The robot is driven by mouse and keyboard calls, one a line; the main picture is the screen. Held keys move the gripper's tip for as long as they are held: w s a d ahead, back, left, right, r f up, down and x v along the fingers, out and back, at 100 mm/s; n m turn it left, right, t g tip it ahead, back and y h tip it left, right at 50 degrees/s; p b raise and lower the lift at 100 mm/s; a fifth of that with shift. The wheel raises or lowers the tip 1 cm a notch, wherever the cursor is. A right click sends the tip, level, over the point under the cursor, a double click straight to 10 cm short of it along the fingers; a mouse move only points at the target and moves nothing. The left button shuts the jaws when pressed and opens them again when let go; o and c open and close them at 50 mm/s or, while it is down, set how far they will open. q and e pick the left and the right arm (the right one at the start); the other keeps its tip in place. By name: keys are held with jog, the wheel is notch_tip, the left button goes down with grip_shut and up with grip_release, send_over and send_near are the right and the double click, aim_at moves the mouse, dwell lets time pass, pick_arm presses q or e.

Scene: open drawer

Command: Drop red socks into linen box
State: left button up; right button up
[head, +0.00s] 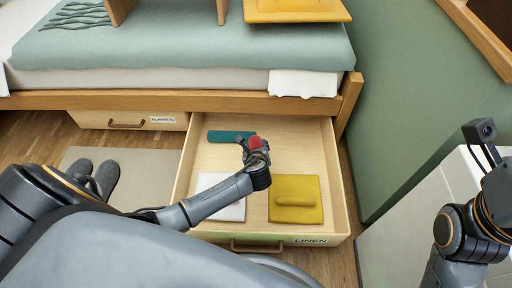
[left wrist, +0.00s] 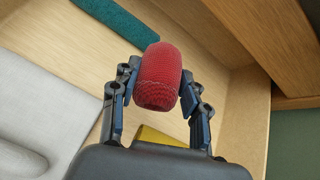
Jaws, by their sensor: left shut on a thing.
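The red socks (head: 254,142) are a small rolled bundle, held between the fingers of my left gripper (head: 256,152) over the open linen drawer. In the left wrist view the red bundle (left wrist: 158,78) sits between both fingers of the left gripper (left wrist: 158,92), with drawer floor behind it. The linen box (head: 333,170) is the pulled-out wooden drawer labelled LINEN under the bed. My right arm shows at the right edge of the head view, but its gripper is out of the picture.
In the drawer lie a teal roll (head: 231,136), a white folded cloth (head: 232,211) and a yellow folded cloth (head: 296,212). A shut blankets drawer (head: 90,121) is to the left. Grey slippers (head: 105,178) lie on a mat. A white cabinet (head: 410,205) stands at right.

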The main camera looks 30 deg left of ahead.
pick_arm(q)
jog(key=o, duration=1.2)
jog(key=shift+r, duration=0.1)
jog(key=v, duration=1.2)
